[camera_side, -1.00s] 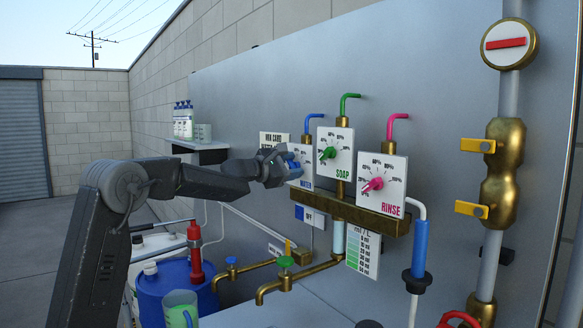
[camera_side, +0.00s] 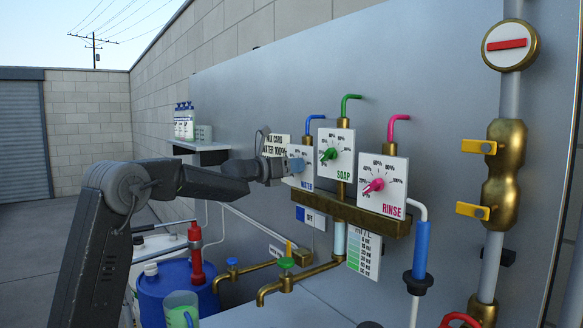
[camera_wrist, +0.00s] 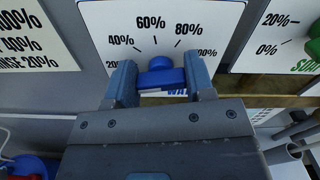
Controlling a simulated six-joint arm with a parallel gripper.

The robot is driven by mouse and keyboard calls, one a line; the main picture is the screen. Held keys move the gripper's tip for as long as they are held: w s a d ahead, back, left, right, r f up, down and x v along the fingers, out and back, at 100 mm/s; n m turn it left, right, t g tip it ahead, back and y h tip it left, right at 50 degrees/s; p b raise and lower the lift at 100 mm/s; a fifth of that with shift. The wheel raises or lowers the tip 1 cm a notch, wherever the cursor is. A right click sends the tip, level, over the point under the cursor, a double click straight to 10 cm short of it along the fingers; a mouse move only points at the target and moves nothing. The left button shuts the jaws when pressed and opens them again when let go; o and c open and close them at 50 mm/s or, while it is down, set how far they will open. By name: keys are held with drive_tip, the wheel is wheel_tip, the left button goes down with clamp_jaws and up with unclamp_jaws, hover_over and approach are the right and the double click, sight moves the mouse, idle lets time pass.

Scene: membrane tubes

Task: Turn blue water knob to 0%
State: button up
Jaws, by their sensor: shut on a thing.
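The blue water knob (camera_wrist: 160,77) sits on the white WATER dial plate (camera_wrist: 105,30) in the wrist view. My gripper (camera_wrist: 159,68) has one finger on each side of the knob and is shut on it. The scale shows 40%, 60% and 80% above the knob; the low end is out of sight behind my left finger. Which mark the knob points to cannot be told. In the side view the gripper (camera_side: 288,167) reaches the WATER plate (camera_side: 307,172) from the left and covers most of the knob.
The SOAP plate (camera_side: 335,152) with a green knob is close on the right, then the RINSE plate (camera_side: 382,186) with a pink knob. A brass trough (camera_side: 348,212) runs below. A printed card (camera_side: 277,145) hangs on the wall to the left. A small shelf (camera_side: 200,144) is further left.

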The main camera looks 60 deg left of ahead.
drive_tip(key=n, duration=0.5)
drive_tip(key=shift+a+n, duration=0.15)
drive_tip(key=shift+n, duration=0.15)
idle(0.5)
drive_tip(key=o, duration=0.9)
drive_tip(key=s, duration=1.4)
drive_tip(key=shift+w, duration=0.1)
